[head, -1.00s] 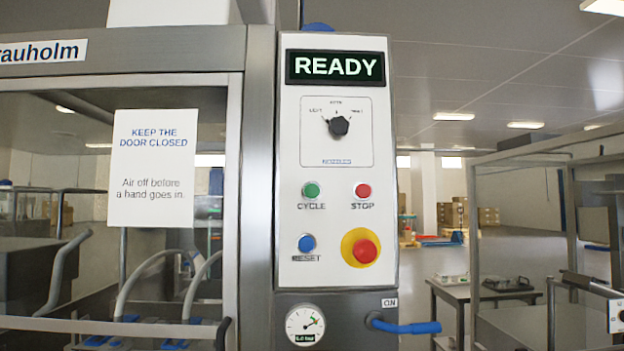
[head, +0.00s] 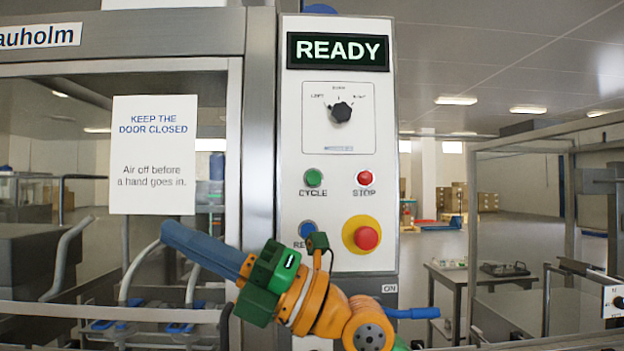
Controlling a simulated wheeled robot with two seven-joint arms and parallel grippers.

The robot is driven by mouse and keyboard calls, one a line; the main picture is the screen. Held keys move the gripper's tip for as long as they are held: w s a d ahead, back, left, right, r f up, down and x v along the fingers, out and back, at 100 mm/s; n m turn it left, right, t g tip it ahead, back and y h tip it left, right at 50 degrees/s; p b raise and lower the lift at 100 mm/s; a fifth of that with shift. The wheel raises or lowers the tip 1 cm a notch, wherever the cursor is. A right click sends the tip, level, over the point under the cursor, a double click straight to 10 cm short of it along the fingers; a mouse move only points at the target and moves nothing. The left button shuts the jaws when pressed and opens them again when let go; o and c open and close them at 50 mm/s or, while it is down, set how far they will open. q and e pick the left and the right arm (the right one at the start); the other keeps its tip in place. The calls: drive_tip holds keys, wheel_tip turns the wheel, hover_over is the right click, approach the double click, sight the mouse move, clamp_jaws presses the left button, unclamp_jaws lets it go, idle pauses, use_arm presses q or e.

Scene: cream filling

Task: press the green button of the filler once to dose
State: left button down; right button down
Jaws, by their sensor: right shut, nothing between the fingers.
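The filler's control panel (head: 290,150) stands upright in the middle of the head view. Its green button (head: 313,178), labelled CYCLE, is in plain sight on the left of the panel. The display (head: 338,51) above reads READY. My right gripper (head: 170,232) has blue fingers, shut with nothing between them. It points left and up, its tips in front of the door area, left of and below the green button and apart from it. Its green and orange body covers the panel's lower left and part of the RESET label. My left gripper is not in view.
A red STOP button (head: 364,178) sits right of the green one. A blue button (head: 307,229) and a red emergency stop (head: 367,238) on yellow are below. A selector knob (head: 342,112) is above. A blue-handled valve (head: 416,313) sticks out lower right.

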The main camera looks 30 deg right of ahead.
sight(313, 178)
drive_tip(key=d+r+m+t+h, duration=0.3)
drive_tip(key=d+m+h, duration=0.1)
drive_tip(key=d+h, duration=0.3)
drive_tip(key=s+d+r+m+t+h, duration=0.1)
drive_tip(key=d+r+m+t+h, duration=0.2)
drive_tip(key=d+h, duration=0.4)
drive_tip(key=d+r+m, duration=0.1)
drive_tip(key=d, duration=0.3)
drive_tip(key=shift+s+t, duration=0.15)
drive_tip(key=shift+t, duration=0.15)
drive_tip(key=shift+r, duration=0.1)
drive_tip(key=shift+w+d+p, duration=0.75)
drive_tip(key=shift+w+p, duration=0.05)
drive_tip(key=shift+w, duration=0.45)
drive_tip(key=shift+w+d+p, duration=0.75)
drive_tip(key=shift+w+d, duration=0.05)
drive_tip(key=shift+w, duration=0.45)
drive_tip(key=shift+w+d+p, duration=0.75)
drive_tip(key=shift+w+p, duration=0.05)
drive_tip(key=shift+w, duration=0.45)
